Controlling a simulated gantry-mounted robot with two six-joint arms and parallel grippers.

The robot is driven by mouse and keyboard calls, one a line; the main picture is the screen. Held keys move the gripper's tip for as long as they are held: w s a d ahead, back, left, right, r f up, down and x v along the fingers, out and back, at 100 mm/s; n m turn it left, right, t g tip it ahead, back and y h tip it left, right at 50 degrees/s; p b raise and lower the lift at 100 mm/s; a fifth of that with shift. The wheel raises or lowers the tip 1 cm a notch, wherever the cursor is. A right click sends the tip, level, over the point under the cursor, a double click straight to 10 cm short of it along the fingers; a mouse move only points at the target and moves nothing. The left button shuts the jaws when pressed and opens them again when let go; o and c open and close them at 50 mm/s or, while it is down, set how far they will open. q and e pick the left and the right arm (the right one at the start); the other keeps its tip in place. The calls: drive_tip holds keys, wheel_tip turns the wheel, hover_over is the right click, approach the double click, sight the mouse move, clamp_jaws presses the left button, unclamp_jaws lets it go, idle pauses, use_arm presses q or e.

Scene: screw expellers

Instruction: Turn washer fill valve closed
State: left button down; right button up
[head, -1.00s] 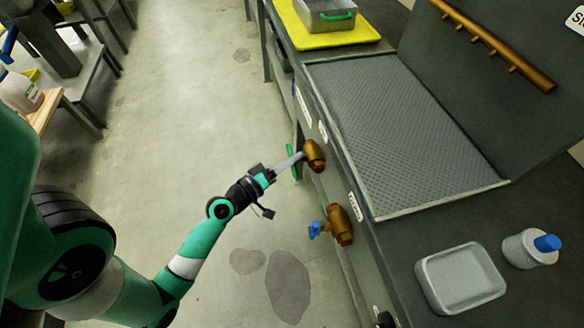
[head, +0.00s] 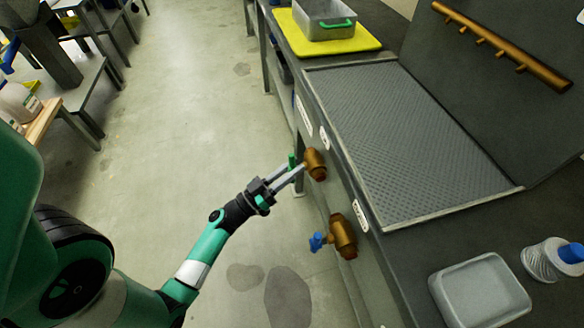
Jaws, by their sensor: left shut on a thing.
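A brass valve (head: 315,164) with a green handle (head: 292,161) sticks out of the front of the counter. My left gripper (head: 297,172) reaches it from the left, its two grey fingers shut on the green handle. The fingers hide part of the handle. A second brass valve (head: 343,236) with a blue handle (head: 317,241) sits lower and nearer, apart from the gripper. The white labels by the valves are too small to read, so I cannot tell which one names the washer fill valve. My right gripper is not in view.
The counter carries a grey ribbed drain panel (head: 400,135), a grey tray (head: 480,291), a blue-capped container (head: 545,262) and a yellow board (head: 362,43) with a metal pan (head: 325,18). The floor (head: 190,120) left of the counter is clear.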

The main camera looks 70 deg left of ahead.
use_arm(q)
drive_tip(key=shift+f+m+t+h, duration=0.2)
drive_tip(key=shift+m+t+h, duration=0.35)
drive_tip(key=shift+m, duration=0.95)
drive_tip(key=c, duration=0.7)
unclamp_jaws()
drive_tip(key=shift+r+h, duration=0.1)
drive_tip(key=shift+h, duration=0.15)
